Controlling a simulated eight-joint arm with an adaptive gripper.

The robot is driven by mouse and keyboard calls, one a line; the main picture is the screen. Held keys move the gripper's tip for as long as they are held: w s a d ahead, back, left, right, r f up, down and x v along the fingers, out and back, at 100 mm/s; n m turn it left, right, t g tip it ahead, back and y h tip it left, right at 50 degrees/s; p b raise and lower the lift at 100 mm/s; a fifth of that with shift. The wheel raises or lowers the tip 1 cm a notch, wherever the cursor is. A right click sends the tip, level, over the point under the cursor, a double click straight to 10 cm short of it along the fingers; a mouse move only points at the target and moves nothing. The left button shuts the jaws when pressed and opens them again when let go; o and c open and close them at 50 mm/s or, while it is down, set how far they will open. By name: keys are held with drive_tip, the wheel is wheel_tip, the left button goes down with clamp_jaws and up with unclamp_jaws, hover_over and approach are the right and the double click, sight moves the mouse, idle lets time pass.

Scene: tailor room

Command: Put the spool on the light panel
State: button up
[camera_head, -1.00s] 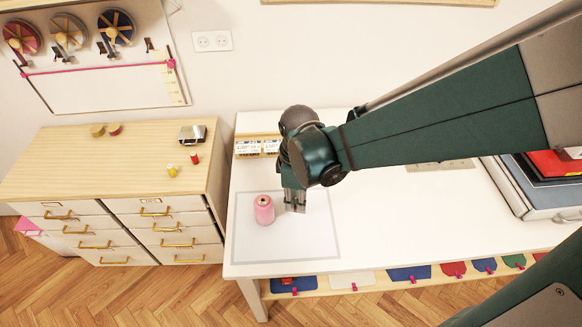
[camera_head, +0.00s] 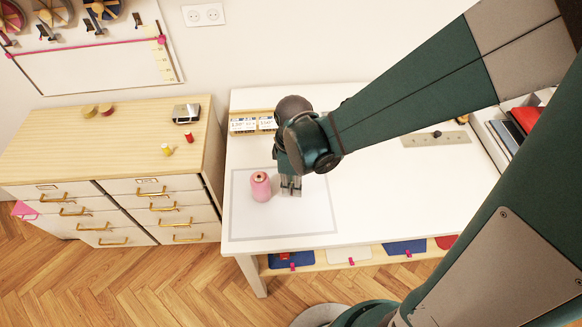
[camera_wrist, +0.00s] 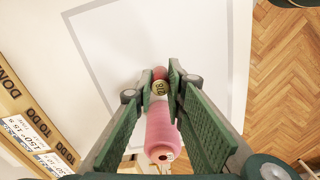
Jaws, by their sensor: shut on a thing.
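My gripper (camera_head: 291,190) points down over the light panel (camera_head: 310,215), a pale sheet with a grey border at the left end of the white table. In the wrist view my gripper (camera_wrist: 160,85) is shut on a small red spool (camera_wrist: 160,73) with a round, pale yellow, numbered end. The fingers mostly hide this spool in the head view. I cannot tell whether it touches the panel. A larger pink thread cone (camera_head: 260,186) stands upright on the panel, just left of my gripper. It also shows below the fingertips in the wrist view (camera_wrist: 160,130).
A wooden-topped drawer cabinet (camera_head: 60,165) on the left bears a red spool (camera_head: 188,136), a yellow spool (camera_head: 167,150) and a small metal device (camera_head: 186,114). The panel's front right is clear.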

drive_tip(key=shift+f, duration=1.55)
drive_tip(key=shift+f+b, duration=0.1)
drive_tip(key=shift+b, duration=0.25)
drive_tip(key=o, duration=0.8)
drive_tip(key=shift+c, duration=0.2)
wheel_tip(320, 180, up, 12)
drive_tip(key=p, duration=0.2)
drive_tip(key=shift+d+r, duration=0.1)
drive_tip(key=shift+r, duration=0.1)
